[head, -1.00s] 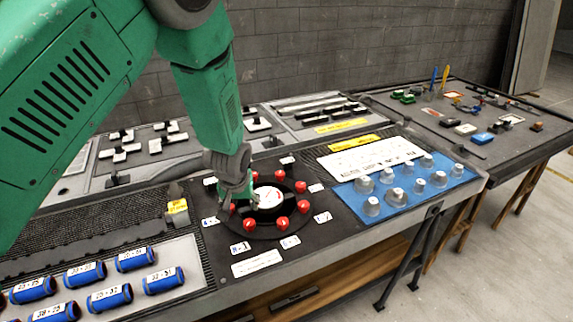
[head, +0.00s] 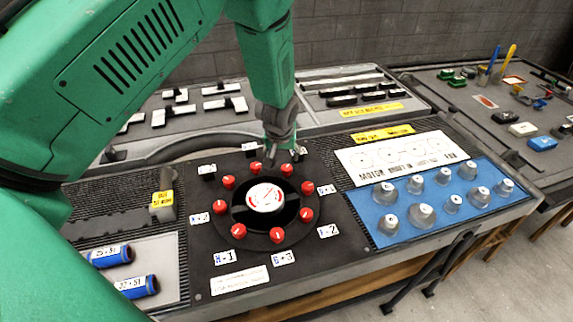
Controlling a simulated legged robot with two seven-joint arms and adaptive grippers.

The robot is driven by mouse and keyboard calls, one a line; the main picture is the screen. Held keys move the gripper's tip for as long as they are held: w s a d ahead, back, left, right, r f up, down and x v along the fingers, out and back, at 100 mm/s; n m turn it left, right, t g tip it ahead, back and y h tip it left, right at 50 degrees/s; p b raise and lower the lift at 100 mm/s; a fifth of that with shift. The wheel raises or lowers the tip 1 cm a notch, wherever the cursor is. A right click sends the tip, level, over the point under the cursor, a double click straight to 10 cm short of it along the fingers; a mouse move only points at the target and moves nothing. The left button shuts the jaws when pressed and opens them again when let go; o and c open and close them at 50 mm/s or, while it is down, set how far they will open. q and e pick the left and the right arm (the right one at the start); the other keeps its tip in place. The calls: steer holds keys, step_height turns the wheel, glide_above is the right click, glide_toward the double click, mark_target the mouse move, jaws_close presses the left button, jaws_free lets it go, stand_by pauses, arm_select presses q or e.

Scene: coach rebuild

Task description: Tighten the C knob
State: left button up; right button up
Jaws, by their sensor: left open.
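A round black dial (head: 248,217) with a white and red centre face (head: 265,198) lies on the dark panel, ringed by several red knobs. Small letter tags stand outside the ring; near ones seem to read H, G and F, but the far tags are too small or covered to read. I cannot tell which knob is C. My left gripper (head: 282,154) reaches down at the far side of the ring, close to the far red knobs (head: 256,168) and (head: 287,169). It is open, with nothing seen between its fingers. Contact with a knob cannot be told. My right gripper is not in view.
A blue board (head: 400,232) with several grey cones lies to the right, below a white sheet (head: 440,150). Blue cylinders (head: 140,287) sit at the lower left. A grey block with a yellow tag (head: 163,206) stands left of the dial. A second table stands at the right.

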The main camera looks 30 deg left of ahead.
mark_target(286, 167)
arm_select(q)
steer(key=x, duration=0.7)
steer(key=shift+w+d+f, duration=0.2)
steer(key=shift+w+d, duration=0.05)
steer(key=shift+w, duration=0.05)
steer(key=shift+w+d+f+p, duration=0.1)
steer(key=shift+w+f+p, duration=0.15)
steer(key=shift+f, duration=0.45)
steer(key=shift+a+f, duration=0.25)
steer(key=shift+a, duration=0.2)
jaws_close()
